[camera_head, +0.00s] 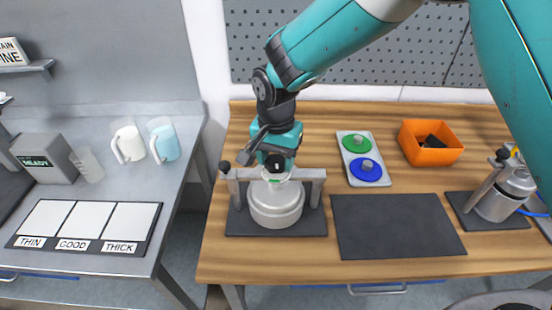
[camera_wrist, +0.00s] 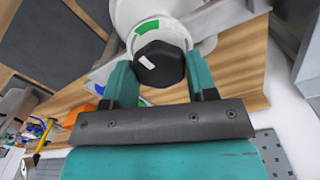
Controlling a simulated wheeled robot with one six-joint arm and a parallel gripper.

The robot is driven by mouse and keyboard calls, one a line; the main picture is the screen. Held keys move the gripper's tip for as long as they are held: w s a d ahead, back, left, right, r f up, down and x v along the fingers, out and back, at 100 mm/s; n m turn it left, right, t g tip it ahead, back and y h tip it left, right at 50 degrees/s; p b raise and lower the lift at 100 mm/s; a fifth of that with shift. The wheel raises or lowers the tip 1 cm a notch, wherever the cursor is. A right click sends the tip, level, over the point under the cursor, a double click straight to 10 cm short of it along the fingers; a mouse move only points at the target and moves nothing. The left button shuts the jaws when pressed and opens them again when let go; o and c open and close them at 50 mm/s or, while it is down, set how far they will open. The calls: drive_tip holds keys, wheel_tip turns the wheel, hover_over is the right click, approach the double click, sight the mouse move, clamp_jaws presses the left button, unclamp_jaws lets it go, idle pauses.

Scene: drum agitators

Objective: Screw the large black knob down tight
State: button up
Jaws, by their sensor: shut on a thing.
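The large black knob (camera_wrist: 158,64) is faceted, with a white mark on top. It sits above a white round collar (camera_wrist: 152,32) with a green patch, in the wrist view. My gripper (camera_wrist: 160,76) has its teal fingers on both sides of the knob and is shut on it. In the head view my gripper (camera_head: 276,158) points down over the white drum (camera_head: 276,205), at the middle of a grey bar frame (camera_head: 313,176). The knob is mostly hidden by my gripper there. I cannot tell whether the knob is seated tight.
A smaller black ball (camera_head: 225,166) stands at the frame's left end. Right of the drum lie a plate with green and blue discs (camera_head: 343,167), an orange bin (camera_head: 411,154), a bare dark mat (camera_head: 395,226) and a metal canister (camera_head: 500,203). A grey bench (camera_head: 182,185) stands left.

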sight(277, 161)
drive_tip(key=shift+w+r+m, duration=0.1)
drive_tip(key=shift+r+m, duration=0.1)
drive_tip(key=shift+m, duration=0.7)
drive_tip(key=o, duration=0.8)
drive_tip(key=shift+o, duration=0.7)
wheel_tip(277, 161, up, 17)
drive_tip(key=b, duration=0.3)
drive_tip(key=shift+r+b, duration=0.2)
drive_tip(key=shift+b, duration=0.2)
drive_tip(key=shift+d, duration=0.1)
